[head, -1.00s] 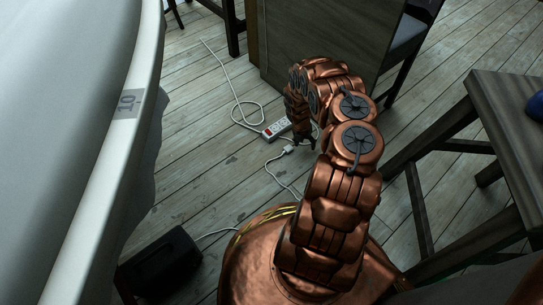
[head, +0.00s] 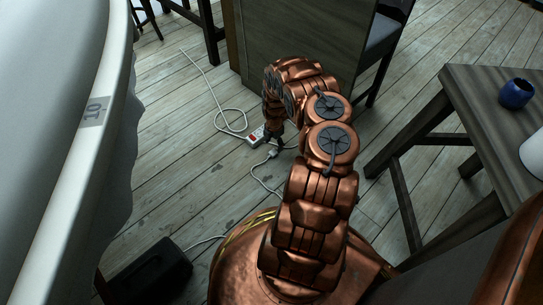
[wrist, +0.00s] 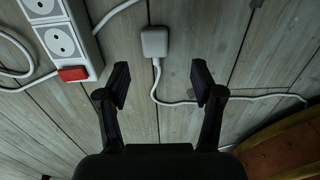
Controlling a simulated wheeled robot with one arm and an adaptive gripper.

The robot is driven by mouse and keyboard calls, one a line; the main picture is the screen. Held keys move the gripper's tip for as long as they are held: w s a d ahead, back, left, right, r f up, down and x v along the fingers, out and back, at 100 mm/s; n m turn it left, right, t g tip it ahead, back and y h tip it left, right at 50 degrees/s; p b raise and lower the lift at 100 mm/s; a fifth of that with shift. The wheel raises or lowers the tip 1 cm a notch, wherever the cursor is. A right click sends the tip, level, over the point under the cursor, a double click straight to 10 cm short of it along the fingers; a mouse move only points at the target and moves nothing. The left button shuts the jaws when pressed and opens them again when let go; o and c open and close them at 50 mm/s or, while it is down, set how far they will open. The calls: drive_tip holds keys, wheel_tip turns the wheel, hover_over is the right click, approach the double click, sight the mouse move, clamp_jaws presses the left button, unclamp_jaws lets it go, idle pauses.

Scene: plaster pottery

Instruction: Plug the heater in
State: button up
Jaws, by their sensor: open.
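A white plug (wrist: 155,42) lies on the plank floor with a white cord running from its near end; it also shows in the head view (head: 271,153). A white power strip (wrist: 66,38) with round sockets and a red switch lies left of the plug, apart from it; in the head view it (head: 255,136) is partly hidden by my gripper. My gripper (wrist: 160,76) is open and empty. Its fingertips point toward the plug, which is just beyond them, between their lines. A black box (head: 155,270), perhaps the heater, stands at the lower left with a white cord beside it.
A large white rounded tub (head: 62,130) fills the left. A wooden table (head: 470,110) with a blue cup (head: 516,93) stands at the right, its legs near my arm. A dark wooden panel (head: 300,40) stands behind my gripper.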

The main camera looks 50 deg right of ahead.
sight(273, 152)
drive_tip(key=shift+f, duration=0.7)
drive_tip(key=f+b, duration=0.4)
drive_tip(key=f, duration=0.1)
drive_tip(key=shift+w+f+b, duration=0.15)
drive_tip(key=shift+w+b, duration=0.2)
drive_tip(key=shift+d, duration=0.1)
drive_tip(key=c, duration=1.2)
